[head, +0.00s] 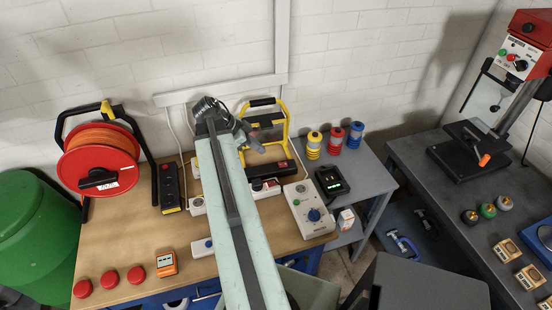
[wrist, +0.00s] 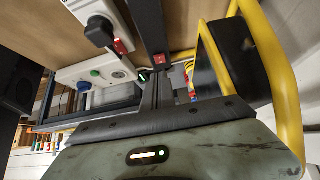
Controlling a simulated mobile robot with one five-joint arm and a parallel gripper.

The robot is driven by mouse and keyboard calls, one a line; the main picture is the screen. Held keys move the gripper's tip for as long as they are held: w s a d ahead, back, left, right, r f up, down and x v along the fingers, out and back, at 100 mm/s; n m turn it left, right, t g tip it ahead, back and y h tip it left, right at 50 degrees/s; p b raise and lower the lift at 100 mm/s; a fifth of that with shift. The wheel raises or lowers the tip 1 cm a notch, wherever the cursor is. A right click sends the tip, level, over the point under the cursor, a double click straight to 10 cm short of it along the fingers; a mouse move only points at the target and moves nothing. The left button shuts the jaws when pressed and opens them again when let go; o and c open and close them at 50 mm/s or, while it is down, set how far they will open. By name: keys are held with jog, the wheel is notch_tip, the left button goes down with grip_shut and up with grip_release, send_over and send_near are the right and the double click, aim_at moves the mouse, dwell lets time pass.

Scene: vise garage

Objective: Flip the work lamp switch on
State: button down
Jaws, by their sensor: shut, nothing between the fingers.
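The work lamp has a yellow tube frame (head: 287,122) and stands at the back of the wooden bench, behind my arm. Its yellow tube (wrist: 285,95) and black head (wrist: 222,60) are close on the right in the wrist view. A long black box (head: 268,174) lies at its foot, with a small red patch (head: 281,167) that looks like a switch. That red patch (wrist: 158,61) also shows beyond my fingers; its position is unclear. My gripper (head: 252,143) is shut and empty beside the lamp frame. In the wrist view the fingers (wrist: 155,80) overlap the box's end; contact cannot be told.
A white power strip (head: 265,188) with a black plug (wrist: 99,31) and red rocker (wrist: 122,46) lies beside the black box. A grey control box (head: 308,210) with a blue knob is to the right. An orange cable reel (head: 98,160) stands left. Red buttons (head: 109,279) line the front.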

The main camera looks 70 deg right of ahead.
jog(key=b, duration=0.7)
send_near(282, 164)
jog(key=x, duration=0.4)
jog(key=shift+s+f, duration=0.1)
jog(key=shift+f, duration=0.3)
jog(key=shift+s+d+f+b, duration=0.25)
jog(key=shift+s+f+b, duration=0.1)
jog(key=shift+s+b, duration=0.1)
